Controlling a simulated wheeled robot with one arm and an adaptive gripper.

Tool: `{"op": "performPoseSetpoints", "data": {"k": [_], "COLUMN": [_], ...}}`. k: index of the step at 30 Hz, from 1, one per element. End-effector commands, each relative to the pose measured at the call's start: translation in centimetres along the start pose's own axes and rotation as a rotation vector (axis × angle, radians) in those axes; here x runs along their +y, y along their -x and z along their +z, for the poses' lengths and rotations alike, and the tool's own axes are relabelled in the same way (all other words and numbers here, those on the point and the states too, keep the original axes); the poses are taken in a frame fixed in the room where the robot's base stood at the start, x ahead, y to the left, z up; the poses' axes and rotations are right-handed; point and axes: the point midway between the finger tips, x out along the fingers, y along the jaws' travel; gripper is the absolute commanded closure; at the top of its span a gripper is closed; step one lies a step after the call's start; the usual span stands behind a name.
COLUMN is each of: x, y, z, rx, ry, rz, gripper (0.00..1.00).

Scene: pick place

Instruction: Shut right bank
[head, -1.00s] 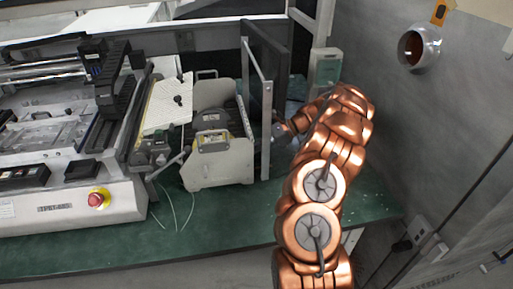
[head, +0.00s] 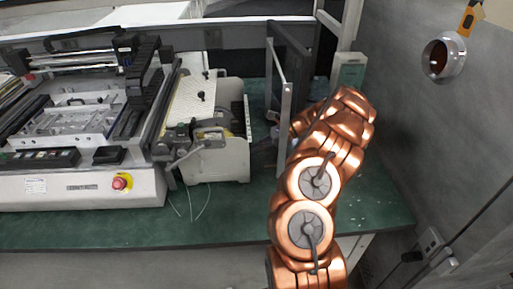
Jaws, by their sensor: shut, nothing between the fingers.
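The right bank (head: 224,160) is a pale, box-like unit with a handle and dark fittings on top. It sits against the right side of the large machine (head: 85,190), beside its slanted cream plate (head: 193,98). I see no clear gap between them. My gripper (head: 262,147) is at the right side of the bank, low behind a pale upright post (head: 286,120). It looks shut and empty, with its tips close to the bank's side. The post partly hides it, so I cannot tell whether it touches.
A dark framed panel (head: 290,58) stands upright right of the bank. A pale box (head: 348,72) stands at the back. A grey wall with a round metal port (head: 444,57) closes the right side. The green bench top (head: 225,220) is clear in front.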

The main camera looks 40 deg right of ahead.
Motion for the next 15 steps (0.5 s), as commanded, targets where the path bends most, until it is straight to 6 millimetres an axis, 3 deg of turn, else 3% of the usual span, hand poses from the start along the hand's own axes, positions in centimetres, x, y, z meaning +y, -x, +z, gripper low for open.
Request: {"op": "performPoseSetpoints", "data": {"k": [8,15], "x": [-0.6,-0.6], "y": [3.3,7.7], "z": [-1.8,-2.0], "rx": [0.000,0.004], "ry": [-0.004,0.000], "rz": [-0.004,-0.010], "gripper": [1.00,1.00]}}
